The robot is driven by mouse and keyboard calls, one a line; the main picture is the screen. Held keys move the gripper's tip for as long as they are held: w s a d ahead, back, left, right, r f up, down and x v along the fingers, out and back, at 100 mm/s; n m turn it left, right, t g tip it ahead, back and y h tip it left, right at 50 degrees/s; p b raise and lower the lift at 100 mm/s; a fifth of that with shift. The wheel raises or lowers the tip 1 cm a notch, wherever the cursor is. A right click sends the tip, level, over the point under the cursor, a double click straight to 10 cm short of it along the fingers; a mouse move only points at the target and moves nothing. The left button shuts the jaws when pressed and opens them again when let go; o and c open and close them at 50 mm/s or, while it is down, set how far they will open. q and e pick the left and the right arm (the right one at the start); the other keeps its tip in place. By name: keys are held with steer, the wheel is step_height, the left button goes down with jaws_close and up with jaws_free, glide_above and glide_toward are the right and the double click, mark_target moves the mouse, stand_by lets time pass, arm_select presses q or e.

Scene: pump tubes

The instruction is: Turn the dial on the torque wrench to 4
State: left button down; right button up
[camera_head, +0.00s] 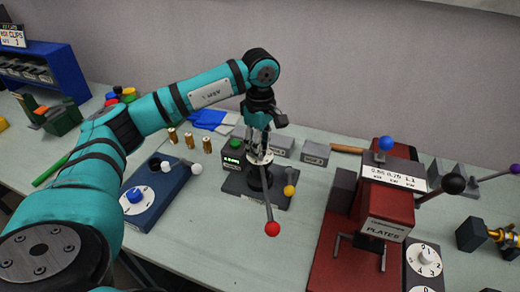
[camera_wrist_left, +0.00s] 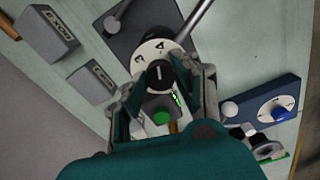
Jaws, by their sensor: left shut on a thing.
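The torque wrench (camera_head: 266,195) stands on a dark base on the bench, with a metal lever ending in a red ball. Its white dial face (camera_wrist_left: 148,54) with black digits shows in the left wrist view, partly covered. A black knob (camera_wrist_left: 160,76) with a light pointer line sits at the dial's centre. My left gripper (camera_head: 259,150) reaches down onto the dial from above. In the left wrist view its fingers (camera_wrist_left: 163,84) stand on either side of the knob, shut on it. I cannot tell which digit the pointer marks. My right gripper is not in view.
A black box with a green button and lit display (camera_head: 233,158) stands beside the wrench. A blue dial unit (camera_head: 155,195) is to the left. A red press (camera_head: 375,215) stands to the right. Grey labelled blocks (camera_head: 315,153) lie behind. Bench between wrench and blue unit is clear.

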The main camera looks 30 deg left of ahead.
arm_select(q)
steer(key=shift+m, duration=0.7)
steer(key=shift+b, duration=0.3)
steer(key=c, duration=1)
jaws_free()
steer(key=shift+r, duration=0.1)
step_height(320, 180, up, 12)
steer(key=shift+f, duration=0.1)
